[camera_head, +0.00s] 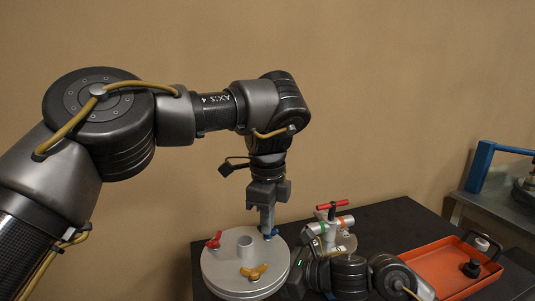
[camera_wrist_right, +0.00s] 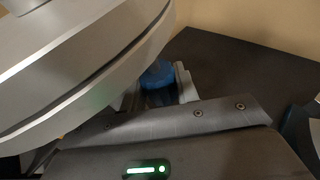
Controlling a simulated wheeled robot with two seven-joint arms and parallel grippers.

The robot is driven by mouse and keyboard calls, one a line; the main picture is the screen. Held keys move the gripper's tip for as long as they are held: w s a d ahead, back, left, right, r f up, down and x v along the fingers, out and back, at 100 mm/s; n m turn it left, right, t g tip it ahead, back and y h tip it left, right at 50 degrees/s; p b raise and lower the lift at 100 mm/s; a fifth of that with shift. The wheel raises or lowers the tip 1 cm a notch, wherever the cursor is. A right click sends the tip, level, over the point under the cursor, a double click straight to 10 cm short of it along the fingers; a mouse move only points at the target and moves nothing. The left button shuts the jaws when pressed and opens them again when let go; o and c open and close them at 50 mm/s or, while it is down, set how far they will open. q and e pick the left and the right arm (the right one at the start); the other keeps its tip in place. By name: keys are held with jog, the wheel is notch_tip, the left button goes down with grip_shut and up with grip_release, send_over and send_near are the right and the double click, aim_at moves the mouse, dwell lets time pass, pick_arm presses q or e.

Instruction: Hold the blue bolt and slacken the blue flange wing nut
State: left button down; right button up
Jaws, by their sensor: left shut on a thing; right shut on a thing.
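A round silver flange (camera_head: 218,268) with a short central pipe stands on the dark table. The blue flange wing nut (camera_head: 275,232) is at its far right edge, mostly covered by my left gripper (camera_head: 268,232). That gripper points straight down and is shut on the wing nut. In the right wrist view, the blue bolt (camera_wrist_right: 157,73) sits under the flange's rim. My right gripper (camera_wrist_right: 160,92) is shut on the bolt from below. In the head view the right fingers are hidden, and only the right arm shows to the right of the flange.
A red wing nut (camera_head: 214,240) and a yellow wing nut (camera_head: 253,272) sit on the same flange. A silver valve with a red T-handle (camera_head: 332,205) stands behind my right arm. An orange tray (camera_head: 425,257) with small black and white parts lies at the right. A side bench (camera_head: 502,200) stands beyond.

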pick_arm(q)
jog(key=shift+n, duration=0.3)
jog(key=n, duration=0.4)
jog(key=shift+n, duration=0.3)
jog(key=shift+f, duration=0.1)
jog(key=shift+n, duration=0.4)
jog(key=n, duration=0.4)
jog(key=shift+n, duration=1)
jog(key=shift+f+n, duration=0.1)
jog(key=shift+n, duration=1.3)
